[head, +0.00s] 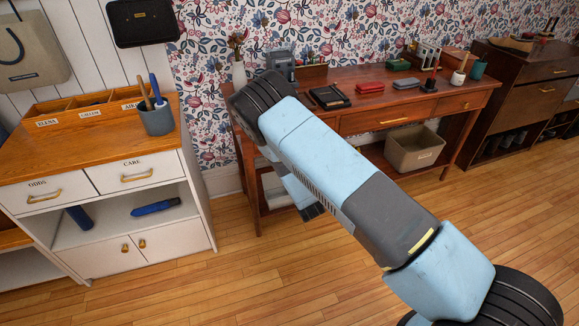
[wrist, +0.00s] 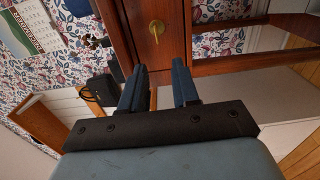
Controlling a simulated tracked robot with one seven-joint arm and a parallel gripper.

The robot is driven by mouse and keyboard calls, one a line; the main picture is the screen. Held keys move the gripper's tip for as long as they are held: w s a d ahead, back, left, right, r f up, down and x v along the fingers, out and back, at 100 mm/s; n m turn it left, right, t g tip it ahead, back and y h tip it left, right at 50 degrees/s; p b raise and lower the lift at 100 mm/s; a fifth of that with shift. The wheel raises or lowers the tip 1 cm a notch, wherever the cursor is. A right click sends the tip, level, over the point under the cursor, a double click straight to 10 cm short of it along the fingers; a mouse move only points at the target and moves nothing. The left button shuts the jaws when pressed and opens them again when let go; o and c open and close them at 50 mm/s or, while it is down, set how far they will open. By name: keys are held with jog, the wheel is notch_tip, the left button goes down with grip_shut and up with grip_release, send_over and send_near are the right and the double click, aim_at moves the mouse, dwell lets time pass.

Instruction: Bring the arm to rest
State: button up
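My arm (head: 330,165) reaches from the lower right across the middle of the head view, its bent joint in front of the left end of the desk. The lower part of the arm folds back beneath it and is mostly hidden. In the wrist view my gripper (wrist: 160,80) shows two dark blue fingers standing apart, with nothing between them. Beyond the fingertips is a reddish-brown wooden panel with a brass fitting (wrist: 157,30). I cannot tell how far the fingertips are from the panel.
A wooden desk (head: 465,92) with a vase, boxes and stationery stands against the wall. A grey bin (head: 413,150) is beneath it. A white cabinet (head: 95,195) with labelled trays and a pen cup (head: 157,118) stands left. Dark cabinets (head: 530,75) stand far right. Foreground floor is clear.

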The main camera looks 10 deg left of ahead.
jog(key=w+d+r+m+g+h, duration=0.1)
jog(key=w+d+r+m+h, duration=0.3)
jog(key=r, duration=0.5)
jog(key=w+d+r+m+h, duration=0.1)
jog(key=w+d+r+m, duration=0.2)
jog(key=d+r+m, duration=0.45)
jog(key=s+d+r+m+g+h, duration=0.1)
jog(key=s+d+r+m+g, duration=0.1)
jog(key=s+d+r, duration=0.45)
jog(key=s+d+r+m+g, duration=0.15)
jog(key=d+r, duration=0.25)
jog(key=r, duration=0.5)
jog(key=s+d+r+m+g+h, duration=0.1)
jog(key=s+d+r+m, duration=0.15)
jog(key=d+r, duration=0.35)
jog(key=s+d+r+m+g, duration=0.1)
jog(key=s+d+r+m, duration=0.1)
jog(key=s, duration=0.9)
jog(key=s+d+r+m+g+h, duration=0.1)
jog(key=s+d+r, duration=0.3)
jog(key=s, duration=0.7)
jog(key=s+d+r+m+g+h, duration=0.1)
jog(key=s+d, duration=0.4)
jog(key=s, duration=0.6)
notch_tip(320, 180, up, 3)
jog(key=m+g, duration=0.1)
jog(key=m, duration=0.1)
jog(key=shift+f+m, duration=0.15)
jog(key=shift+m, duration=0.2)
